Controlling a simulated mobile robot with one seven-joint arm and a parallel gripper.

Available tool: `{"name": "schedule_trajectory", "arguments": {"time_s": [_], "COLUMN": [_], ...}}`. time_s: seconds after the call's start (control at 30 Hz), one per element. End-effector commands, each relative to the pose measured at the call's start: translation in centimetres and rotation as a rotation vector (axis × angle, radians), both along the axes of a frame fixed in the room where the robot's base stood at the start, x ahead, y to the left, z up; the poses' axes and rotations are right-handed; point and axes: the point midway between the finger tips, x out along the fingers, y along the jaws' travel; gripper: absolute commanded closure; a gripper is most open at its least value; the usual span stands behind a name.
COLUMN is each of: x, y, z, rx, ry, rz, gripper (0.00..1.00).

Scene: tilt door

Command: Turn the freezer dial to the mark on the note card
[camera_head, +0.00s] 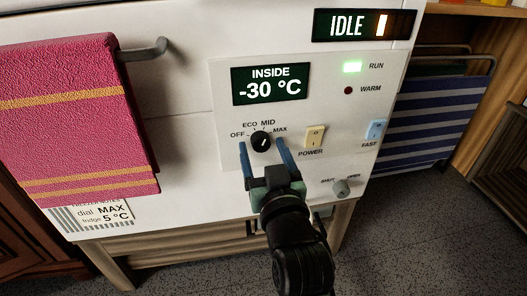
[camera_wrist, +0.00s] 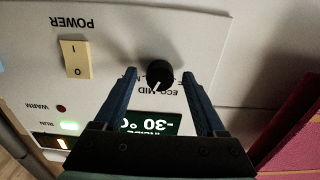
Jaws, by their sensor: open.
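The freezer dial (camera_head: 261,141) is a round black knob on the white panel, with OFF, ECO, MID and MAX printed around it. Its white pointer line points up and slightly right, roughly toward MID; the exact mark is hard to tell. The note card (camera_head: 98,213) at the lower left reads "dial MAX" and "fridge 5 °C"; its top line is partly hidden by the towel. My gripper (camera_head: 262,148) is open, with one blue finger on each side of the dial. In the wrist view the dial (camera_wrist: 159,74) sits between the fingertips, with gaps on both sides.
A display (camera_head: 269,85) reads INSIDE -30 °C; another (camera_head: 362,25) reads IDLE. The RUN light (camera_head: 352,67) is green. A power switch (camera_head: 313,137), a FAST switch (camera_head: 375,131) and a grey knob (camera_head: 341,188) are nearby. A pink towel (camera_head: 75,115) hangs at left.

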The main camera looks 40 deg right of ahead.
Motion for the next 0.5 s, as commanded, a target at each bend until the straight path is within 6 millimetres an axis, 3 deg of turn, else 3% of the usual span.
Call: {"name": "schedule_trajectory", "arguments": {"time_s": [0.13,0.5], "x": [-0.01,-0.02], "y": [0.02,0.04], "z": [0.0,0.0], "rx": [0.0,0.0], "ry": [0.0,0.0], "rz": [0.0,0.0], "gripper": [0.31,0.97]}}
